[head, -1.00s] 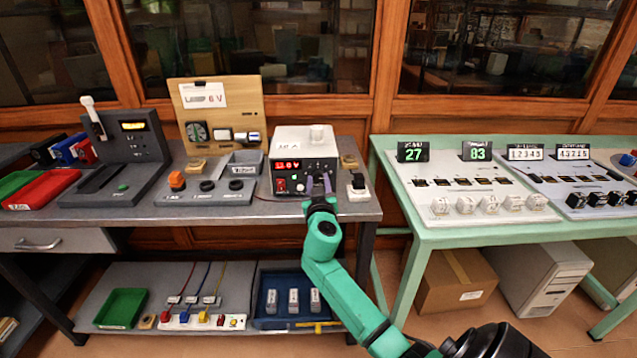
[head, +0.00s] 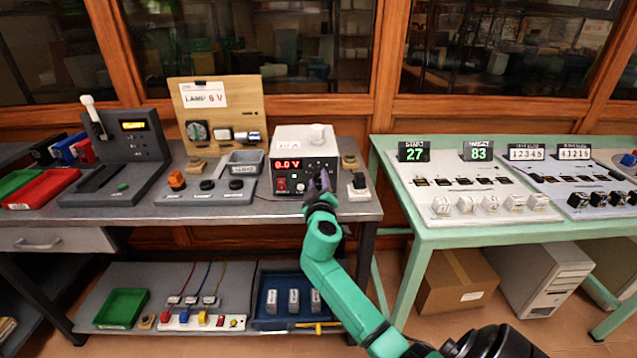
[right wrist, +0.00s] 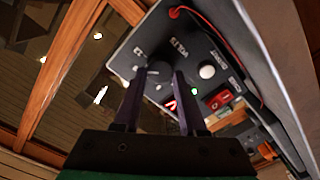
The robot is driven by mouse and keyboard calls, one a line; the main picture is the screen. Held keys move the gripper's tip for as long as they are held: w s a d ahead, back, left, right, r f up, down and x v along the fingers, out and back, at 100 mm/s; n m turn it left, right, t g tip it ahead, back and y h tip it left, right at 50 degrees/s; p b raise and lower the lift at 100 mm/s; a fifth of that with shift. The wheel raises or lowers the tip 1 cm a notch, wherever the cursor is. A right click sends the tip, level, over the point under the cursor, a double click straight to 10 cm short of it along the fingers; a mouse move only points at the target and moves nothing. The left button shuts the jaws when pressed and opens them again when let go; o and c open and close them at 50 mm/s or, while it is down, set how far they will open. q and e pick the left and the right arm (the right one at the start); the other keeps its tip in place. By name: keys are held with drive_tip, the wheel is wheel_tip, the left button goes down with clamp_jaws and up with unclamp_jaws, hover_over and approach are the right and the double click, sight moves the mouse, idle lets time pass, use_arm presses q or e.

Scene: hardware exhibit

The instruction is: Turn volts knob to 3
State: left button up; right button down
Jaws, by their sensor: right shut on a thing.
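The power supply (head: 292,140) is a white box with a dark front panel on the grey bench. Its red display (head: 287,164) seems to read 0.0 V or 8.0 V; the first digit is hard to tell. My right gripper (head: 320,181) is at the right part of this panel and covers the volts knob there. In the right wrist view, the dark round volts knob (right wrist: 158,73) sits between the two fingers of my right gripper (right wrist: 157,82), which is shut on it. The knob's pointer and scale cannot be read. My left gripper is not in view.
A wooden lamp board (head: 233,100) labelled 6 V stands left of the supply. A grey control box (head: 215,197) is in front of it. A small switch block (head: 358,187) stands close right of the gripper. A green table (head: 440,235) with counter panels is farther right.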

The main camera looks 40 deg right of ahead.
drive_tip(key=n, duration=0.2)
drive_tip(key=shift+f+n, duration=0.1)
drive_tip(key=shift+n, duration=0.3)
drive_tip(key=n+p, duration=0.1)
drive_tip(key=n, duration=0.2)
drive_tip(key=shift+n, duration=0.3)
drive_tip(key=n+p, duration=0.2)
drive_tip(key=n, duration=0.4)
drive_tip(key=shift+f, duration=0.1)
drive_tip(key=n+p, duration=0.1)
drive_tip(key=n, duration=0.3)
drive_tip(key=shift+p, duration=0.4)
drive_tip(key=n+p, duration=0.1)
drive_tip(key=n, duration=0.2)
drive_tip(key=shift+n+p, duration=0.3)
drive_tip(key=shift+p, duration=0.1)
drive_tip(key=n+p, duration=0.2)
drive_tip(key=n, duration=0.2)
drive_tip(key=shift+f, duration=0.15)
drive_tip(key=shift+s+f+n+p, duration=0.1)
drive_tip(key=shift+n+p, duration=0.45)
drive_tip(key=shift+n, duration=0.55)
